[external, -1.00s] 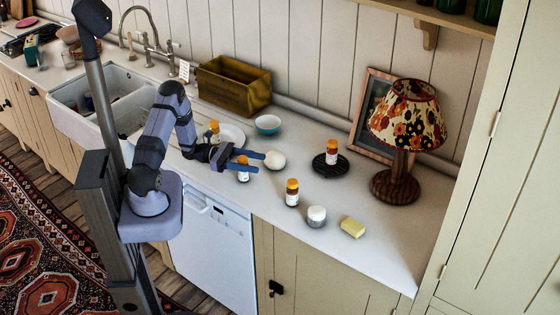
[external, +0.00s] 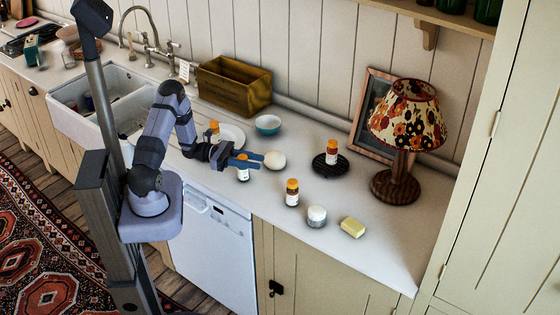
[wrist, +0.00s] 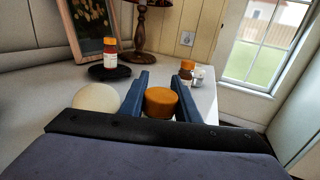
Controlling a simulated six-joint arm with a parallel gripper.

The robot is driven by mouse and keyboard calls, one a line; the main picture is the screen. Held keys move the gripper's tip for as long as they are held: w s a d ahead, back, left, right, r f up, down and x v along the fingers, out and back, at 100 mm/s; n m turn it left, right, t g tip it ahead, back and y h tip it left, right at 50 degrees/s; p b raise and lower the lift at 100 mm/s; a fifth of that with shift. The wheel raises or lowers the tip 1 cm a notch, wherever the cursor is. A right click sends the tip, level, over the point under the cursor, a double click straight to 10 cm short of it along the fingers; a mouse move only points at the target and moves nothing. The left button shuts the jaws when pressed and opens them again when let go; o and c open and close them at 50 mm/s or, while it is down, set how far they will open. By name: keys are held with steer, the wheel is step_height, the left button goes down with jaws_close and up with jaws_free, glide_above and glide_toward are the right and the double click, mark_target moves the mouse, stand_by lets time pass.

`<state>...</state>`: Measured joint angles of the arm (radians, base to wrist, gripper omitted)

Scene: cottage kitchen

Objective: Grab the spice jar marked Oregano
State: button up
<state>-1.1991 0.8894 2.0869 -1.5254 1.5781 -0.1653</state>
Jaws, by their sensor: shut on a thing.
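My gripper (external: 246,161) is shut on a spice jar (external: 243,174) with an orange lid, near the front edge of the counter. In the wrist view the jar's orange lid (wrist: 161,102) sits between the two blue fingers (wrist: 158,94). Its label is too small to read. Other orange-lidded jars are one by the plate (external: 214,131), one on a black round stand (external: 332,152) and one near the front edge (external: 292,192). I cannot read which is marked Oregano.
A white egg-like ball (external: 275,160) lies close beside my fingers. A white-lidded jar (external: 317,216), yellow block (external: 353,227), lamp (external: 395,187), teal bowl (external: 268,124) and wooden crate (external: 234,88) stand around. The right end of the counter (external: 400,245) is clear.

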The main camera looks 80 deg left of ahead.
step_height(320, 180, up, 10)
steer(key=b, duration=0.1)
steer(key=shift+f, duration=0.2)
stand_by(0.3)
